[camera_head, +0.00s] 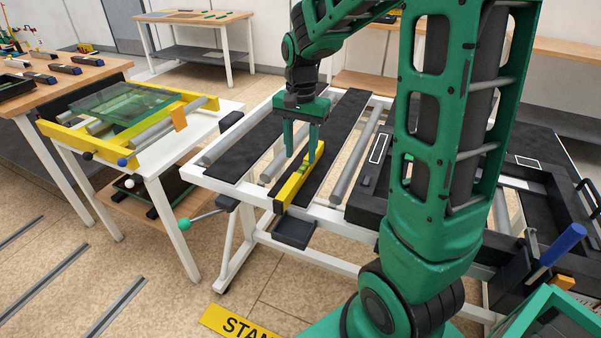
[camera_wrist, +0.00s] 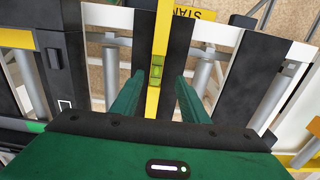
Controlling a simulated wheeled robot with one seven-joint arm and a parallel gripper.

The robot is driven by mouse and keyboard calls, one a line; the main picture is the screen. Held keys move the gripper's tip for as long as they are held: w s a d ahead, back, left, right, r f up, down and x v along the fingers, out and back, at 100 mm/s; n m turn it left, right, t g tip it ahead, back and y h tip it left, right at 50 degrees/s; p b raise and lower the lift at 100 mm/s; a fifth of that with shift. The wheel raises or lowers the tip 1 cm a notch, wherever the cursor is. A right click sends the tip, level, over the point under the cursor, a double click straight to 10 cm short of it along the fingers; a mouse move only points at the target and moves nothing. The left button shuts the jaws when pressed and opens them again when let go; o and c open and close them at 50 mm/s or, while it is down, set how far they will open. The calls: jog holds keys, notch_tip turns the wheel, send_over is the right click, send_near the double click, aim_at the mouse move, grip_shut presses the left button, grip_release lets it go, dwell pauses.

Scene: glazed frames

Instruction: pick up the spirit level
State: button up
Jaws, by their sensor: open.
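The spirit level (camera_head: 290,186) is a yellow bar with dark ends. It lies lengthwise on a black slat of the white-framed table in the head view. In the wrist view, the level (camera_wrist: 162,40) runs up between my fingers, with its green vial in sight. My gripper (camera_head: 301,157) points down over the far part of the level, fingers apart. In the wrist view, my gripper (camera_wrist: 159,97) has one finger on each side of the level, with gaps on both sides. The level's near end in the wrist view is hidden behind my gripper's body.
Black slats (camera_head: 243,148) and grey rollers (camera_head: 355,155) flank the level on the white-framed table. A white table (camera_head: 205,122) with a yellow-railed frame and glass pane stands at left. A blue-handled tool (camera_head: 563,243) stands at far right.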

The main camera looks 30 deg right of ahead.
aim_at(302, 167)
jog(key=shift+s+d+f, duration=0.1)
jog(key=shift+s+f, duration=0.05)
jog(key=shift+f, duration=1.3)
jog(key=shift+s+f, duration=0.1)
jog(key=shift+f, duration=1.35)
grip_shut()
